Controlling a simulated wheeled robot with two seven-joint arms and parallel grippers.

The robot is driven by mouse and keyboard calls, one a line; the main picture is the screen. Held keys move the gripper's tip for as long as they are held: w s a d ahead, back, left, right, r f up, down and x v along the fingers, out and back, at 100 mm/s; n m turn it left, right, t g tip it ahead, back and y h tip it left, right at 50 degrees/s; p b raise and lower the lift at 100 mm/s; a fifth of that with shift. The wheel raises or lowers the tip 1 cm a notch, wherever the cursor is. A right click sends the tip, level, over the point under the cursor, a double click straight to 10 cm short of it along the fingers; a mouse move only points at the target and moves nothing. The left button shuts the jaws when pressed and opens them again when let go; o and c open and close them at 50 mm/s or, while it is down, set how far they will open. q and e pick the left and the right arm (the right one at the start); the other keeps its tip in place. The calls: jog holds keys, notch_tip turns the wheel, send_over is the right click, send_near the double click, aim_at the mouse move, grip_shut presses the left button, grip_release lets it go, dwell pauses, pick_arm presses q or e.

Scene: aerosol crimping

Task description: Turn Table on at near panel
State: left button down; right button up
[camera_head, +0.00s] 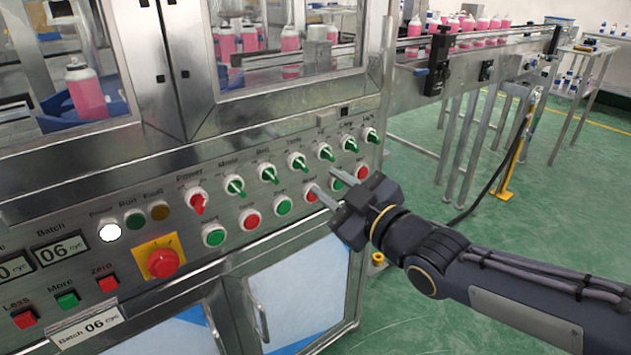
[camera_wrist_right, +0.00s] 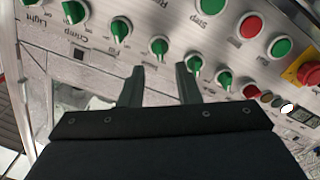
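The near panel (camera_head: 130,205) is a sloped steel face with a row of rotary switches. The Table switch (camera_head: 297,161) has a green handle on a white round base, fourth from the left after Power, Mode and Belt. Its handle lies at a slant like its green neighbours. My right gripper (camera_head: 322,184) is in front of the panel, over the lower button row, with its fingers apart and nothing between them. In the right wrist view the Table switch (camera_wrist_right: 158,47) shows just beyond and between the open fingertips (camera_wrist_right: 158,76). My left gripper is not in view.
The Fill switch (camera_head: 325,151) and Belt switch (camera_head: 267,172) flank Table closely. Green and red push buttons (camera_head: 283,205) sit just below. The red emergency stop (camera_head: 162,262) is lower left. A conveyor (camera_head: 440,70) runs behind; green floor on the right is open.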

aim_at(305, 168)
jog(key=b+x, duration=0.1)
jog(key=x, duration=0.6)
grip_shut()
